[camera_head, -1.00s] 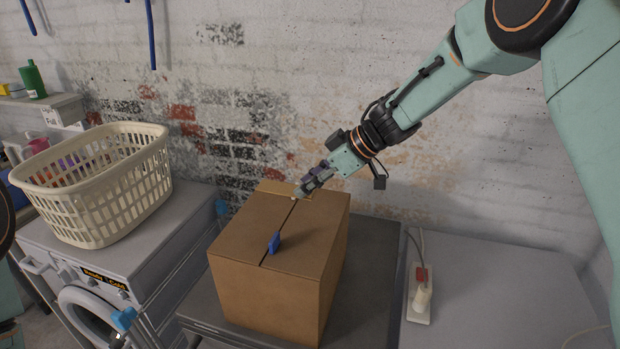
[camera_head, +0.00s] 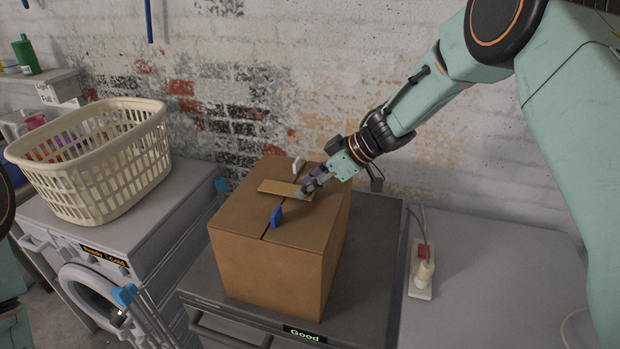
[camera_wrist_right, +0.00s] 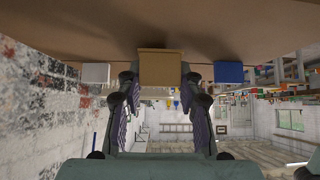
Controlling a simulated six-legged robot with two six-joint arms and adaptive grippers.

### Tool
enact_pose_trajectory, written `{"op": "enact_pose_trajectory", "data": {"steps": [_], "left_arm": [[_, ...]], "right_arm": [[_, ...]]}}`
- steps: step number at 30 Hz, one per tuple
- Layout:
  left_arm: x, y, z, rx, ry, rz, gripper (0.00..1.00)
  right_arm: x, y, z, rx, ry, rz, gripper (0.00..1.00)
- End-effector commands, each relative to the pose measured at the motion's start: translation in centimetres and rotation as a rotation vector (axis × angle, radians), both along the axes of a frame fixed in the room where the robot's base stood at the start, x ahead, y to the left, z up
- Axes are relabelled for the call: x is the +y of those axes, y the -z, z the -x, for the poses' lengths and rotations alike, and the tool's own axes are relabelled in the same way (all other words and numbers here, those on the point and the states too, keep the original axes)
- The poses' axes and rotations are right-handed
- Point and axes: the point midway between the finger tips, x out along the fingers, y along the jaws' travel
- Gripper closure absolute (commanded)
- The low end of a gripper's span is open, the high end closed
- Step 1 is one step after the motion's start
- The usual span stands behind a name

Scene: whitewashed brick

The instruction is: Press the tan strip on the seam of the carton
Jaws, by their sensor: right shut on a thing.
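The brown carton (camera_head: 265,265) stands on a dark grey appliance top, a dark seam running front to back across its lid. The tan strip (camera_head: 283,189) lies crosswise over the seam, between a white tab (camera_head: 299,165) behind and a blue tab (camera_head: 276,216) in front. My right gripper (camera_head: 306,188) is shut on the strip's right end. In the right wrist view the strip (camera_wrist_right: 160,68) shows between the fingers (camera_wrist_right: 160,100), close to the carton lid; I cannot tell whether it touches the lid all along. My left gripper is out of view.
A cream laundry basket (camera_head: 97,165) sits on a washing machine (camera_head: 62,245) at left. A power strip (camera_head: 422,270) with a plug lies right of the carton on a light worktop (camera_head: 490,285). The brick wall (camera_head: 480,150) rises behind. The worktop is mostly clear.

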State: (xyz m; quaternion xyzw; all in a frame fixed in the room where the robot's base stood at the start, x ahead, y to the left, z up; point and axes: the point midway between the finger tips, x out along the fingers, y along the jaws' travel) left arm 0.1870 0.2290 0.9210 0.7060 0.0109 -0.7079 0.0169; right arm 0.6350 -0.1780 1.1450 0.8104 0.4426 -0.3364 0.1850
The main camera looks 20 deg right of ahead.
Motion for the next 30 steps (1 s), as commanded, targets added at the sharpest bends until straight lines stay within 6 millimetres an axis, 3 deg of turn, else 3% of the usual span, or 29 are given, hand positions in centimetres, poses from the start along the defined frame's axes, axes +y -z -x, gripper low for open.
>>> {"op": "enact_pose_trajectory", "data": {"steps": [28, 29, 30], "left_arm": [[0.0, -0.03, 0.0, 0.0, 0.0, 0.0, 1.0], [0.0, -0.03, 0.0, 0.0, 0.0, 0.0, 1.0], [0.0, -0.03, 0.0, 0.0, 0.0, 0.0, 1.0]], "right_arm": [[0.0, 0.25, -0.01, -0.001, -0.001, 0.0, 0.81], [-0.01, 0.25, -0.01, -0.001, -0.001, 0.0, 0.63], [-0.01, 0.25, -0.01, -0.001, -0.001, 0.0, 0.59]]}}
